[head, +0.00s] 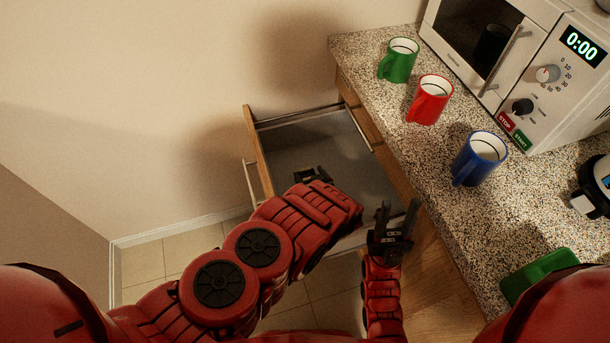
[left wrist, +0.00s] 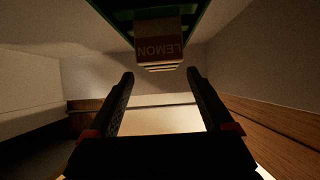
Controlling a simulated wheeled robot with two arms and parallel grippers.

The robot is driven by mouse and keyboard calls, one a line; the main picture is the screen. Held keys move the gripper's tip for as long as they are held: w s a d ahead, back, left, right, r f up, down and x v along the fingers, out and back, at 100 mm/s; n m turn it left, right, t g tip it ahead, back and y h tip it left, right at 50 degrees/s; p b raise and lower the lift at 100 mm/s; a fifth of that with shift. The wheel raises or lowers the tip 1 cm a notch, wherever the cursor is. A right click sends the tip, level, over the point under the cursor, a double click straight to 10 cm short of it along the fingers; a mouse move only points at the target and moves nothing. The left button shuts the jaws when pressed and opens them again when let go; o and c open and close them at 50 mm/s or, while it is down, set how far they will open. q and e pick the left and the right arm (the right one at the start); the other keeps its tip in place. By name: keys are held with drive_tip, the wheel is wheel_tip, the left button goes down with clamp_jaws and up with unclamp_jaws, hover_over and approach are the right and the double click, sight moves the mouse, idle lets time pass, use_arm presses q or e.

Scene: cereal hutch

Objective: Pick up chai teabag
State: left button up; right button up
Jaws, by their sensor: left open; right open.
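No teabag marked chai can be made out in either view. In the left wrist view, a packet (left wrist: 158,48) with the word LEMON upside down sits at the end of a green holder (left wrist: 116,14). My left gripper (head: 312,175) is over the open drawer (head: 290,148) in the head view. In the left wrist view its two fingers (left wrist: 160,75) are apart with nothing between them, pointing towards the LEMON packet. My right gripper (head: 391,228) is open and empty, near the drawer's near right corner beside the counter. My left arm hides part of the drawer.
The speckled counter (head: 440,150) holds a green mug (head: 398,62), a red mug (head: 430,99), a blue mug (head: 478,158) and a white microwave (head: 545,75). A green object (head: 538,272) lies at its near end. A wall (head: 180,110) stands left of the drawer.

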sight(305, 169)
use_arm(q)
drive_tip(key=x, duration=0.3)
drive_tip(key=shift+s+a+f+b, duration=0.1)
drive_tip(key=shift+a+f+b, duration=0.05)
drive_tip(key=shift+b, duration=0.25)
drive_tip(key=shift+w+a+f, duration=0.25)
drive_tip(key=shift+w, duration=0.3)
clamp_jaws()
drive_tip(key=shift+r, duration=0.15)
